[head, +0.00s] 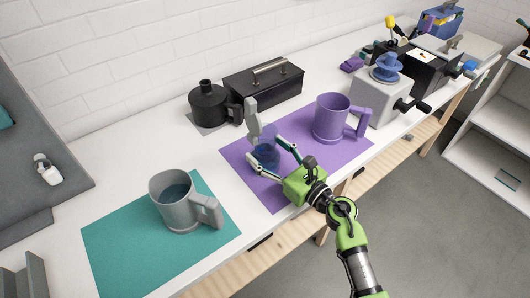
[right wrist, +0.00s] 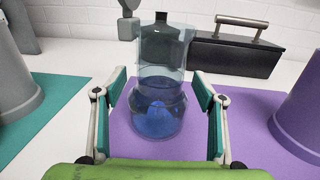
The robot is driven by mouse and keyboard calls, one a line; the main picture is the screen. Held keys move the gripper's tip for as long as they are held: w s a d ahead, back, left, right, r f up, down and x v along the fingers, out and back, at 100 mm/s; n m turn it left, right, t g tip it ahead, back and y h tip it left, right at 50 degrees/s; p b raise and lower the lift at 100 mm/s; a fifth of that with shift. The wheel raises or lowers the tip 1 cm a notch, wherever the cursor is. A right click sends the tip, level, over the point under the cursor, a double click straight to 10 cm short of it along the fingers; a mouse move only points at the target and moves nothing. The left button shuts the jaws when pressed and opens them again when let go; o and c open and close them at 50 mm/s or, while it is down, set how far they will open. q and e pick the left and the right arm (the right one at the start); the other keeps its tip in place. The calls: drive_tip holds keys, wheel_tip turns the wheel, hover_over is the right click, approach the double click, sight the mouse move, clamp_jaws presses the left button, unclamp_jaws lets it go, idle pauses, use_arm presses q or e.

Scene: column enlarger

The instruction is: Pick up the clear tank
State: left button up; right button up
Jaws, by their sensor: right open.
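The clear tank (head: 266,155) stands upright on the purple mat (head: 240,165), with blue showing in its lower part. It also shows in the right wrist view (right wrist: 160,105), centred between the fingers. My right gripper (head: 265,149) is open, with one finger on each side of the tank. In the right wrist view my right gripper (right wrist: 160,92) shows gaps between both fingers and the tank. A grey upright piece (head: 252,117) rises beside the tank's top; I cannot tell whether it is joined to it. My left gripper is out of view.
A purple jug (head: 332,118) stands on the same mat to the right. A grey jug (head: 174,200) stands on the teal mat (head: 115,250) to the left. A black bottle (head: 208,103) and a black toolbox (head: 264,84) stand behind. A grey machine (head: 375,100) is farther right.

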drive_tip(key=shift+w+a, duration=0.4)
drive_tip(key=shift+w, duration=0.05)
drive_tip(key=shift+f, duration=0.1)
drive_tip(key=shift+d, duration=0.1)
drive_tip(key=shift+s, duration=0.15)
clamp_jaws()
